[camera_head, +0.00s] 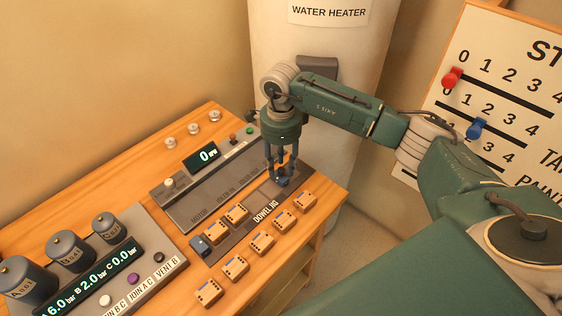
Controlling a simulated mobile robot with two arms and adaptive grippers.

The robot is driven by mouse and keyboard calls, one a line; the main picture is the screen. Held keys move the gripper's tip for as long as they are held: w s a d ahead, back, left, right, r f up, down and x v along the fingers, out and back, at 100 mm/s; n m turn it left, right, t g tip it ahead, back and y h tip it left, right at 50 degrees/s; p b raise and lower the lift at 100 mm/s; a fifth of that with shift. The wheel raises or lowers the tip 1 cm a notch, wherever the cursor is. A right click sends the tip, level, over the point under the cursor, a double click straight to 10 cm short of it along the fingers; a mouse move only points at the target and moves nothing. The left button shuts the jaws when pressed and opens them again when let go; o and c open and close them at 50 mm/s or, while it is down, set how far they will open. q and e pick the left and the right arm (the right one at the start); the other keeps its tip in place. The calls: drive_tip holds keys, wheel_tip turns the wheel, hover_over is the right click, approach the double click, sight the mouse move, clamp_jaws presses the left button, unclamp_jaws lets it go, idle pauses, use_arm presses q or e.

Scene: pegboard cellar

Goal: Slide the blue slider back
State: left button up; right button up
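A blue slider knob (477,128) sits on the second dark rail of the white numbered board at the right. It is right of that row's left end, near the low numbers. My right gripper (281,180) is far to its left, pointing down over the wooden bench at the strip marked "DOWEL JIG". Its fingers are close together around or just above a small dark bluish piece; I cannot tell whether they grip it. My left gripper is not in view.
A red knob (452,77) is on the board's upper rail. A pressure panel (150,262) stands at lower left, and a white water heater (335,45) behind my arm.

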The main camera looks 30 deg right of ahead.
drive_tip(key=shift+f, duration=0.25)
clamp_jaws()
drive_tip(key=shift+d, duration=0.1)
drive_tip(key=w+d+b, duration=0.1)
drive_tip(key=d, duration=0.2)
drive_tip(key=w+d+b, duration=0.1)
drive_tip(key=d+b, duration=0.1)
drive_tip(key=w+d+b, duration=0.1)
drive_tip(key=d, duration=0.2)
drive_tip(key=shift+d+b, duration=0.3)
drive_tip(key=shift+b, duration=0.05)
drive_tip(key=shift+w+r, duration=0.1)
drive_tip(key=shift+r, duration=0.05)
drive_tip(key=shift+d, duration=0.1)
drive_tip(key=shift+c, duration=0.4)
unclamp_jaws()
drive_tip(key=shift+o, duration=0.4)
